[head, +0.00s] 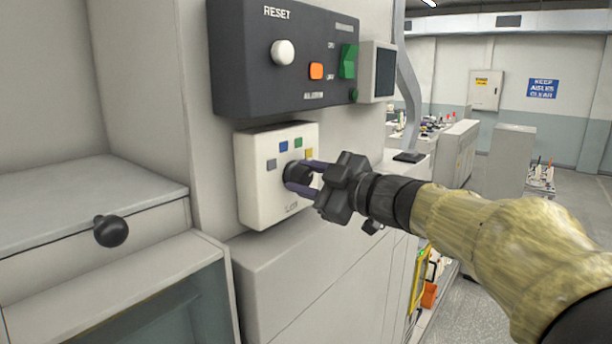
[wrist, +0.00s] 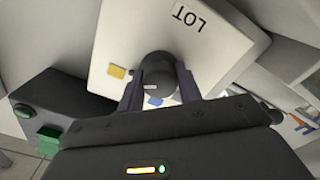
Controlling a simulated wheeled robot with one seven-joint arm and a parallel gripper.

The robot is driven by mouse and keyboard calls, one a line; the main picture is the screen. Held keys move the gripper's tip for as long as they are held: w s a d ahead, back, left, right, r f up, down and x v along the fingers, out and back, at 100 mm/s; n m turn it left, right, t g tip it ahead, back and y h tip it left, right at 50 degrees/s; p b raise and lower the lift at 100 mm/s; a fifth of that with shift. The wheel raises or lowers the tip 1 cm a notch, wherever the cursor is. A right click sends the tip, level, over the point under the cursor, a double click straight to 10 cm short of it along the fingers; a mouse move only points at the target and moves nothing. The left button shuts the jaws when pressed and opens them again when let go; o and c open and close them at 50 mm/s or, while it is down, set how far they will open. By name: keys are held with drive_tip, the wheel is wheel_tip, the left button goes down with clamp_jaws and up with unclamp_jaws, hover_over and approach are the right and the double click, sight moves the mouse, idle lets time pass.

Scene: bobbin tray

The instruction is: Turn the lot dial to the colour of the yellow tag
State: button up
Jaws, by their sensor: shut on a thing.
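The lot dial (head: 297,174) is a dark round knob on a white box (head: 262,200) fixed to the machine front. Grey, blue, green and yellow colour marks sit above it; the yellow mark (head: 309,153) is at the upper right. My gripper (head: 303,178) is shut on the dial, one finger above and one below it. In the wrist view the dial (wrist: 157,75) sits between my two fingers (wrist: 157,88), with the yellow mark (wrist: 116,71) beside it and the word LOT on the box. A small pale mark shows on the dial's edge; which colour it points to I cannot tell.
A dark panel (head: 240,80) with a white RESET knob (head: 283,53), an orange button (head: 316,70) and a green switch (head: 348,61) is above the box. A cabinet with a black knob (head: 110,231) stands at left. Open floor lies at right.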

drive_tip(key=shift+f, duration=0.15)
drive_tip(key=o, duration=1)
drive_tip(key=shift+d, duration=0.15)
drive_tip(key=b+v, duration=0.7)
drive_tip(key=v, duration=1)
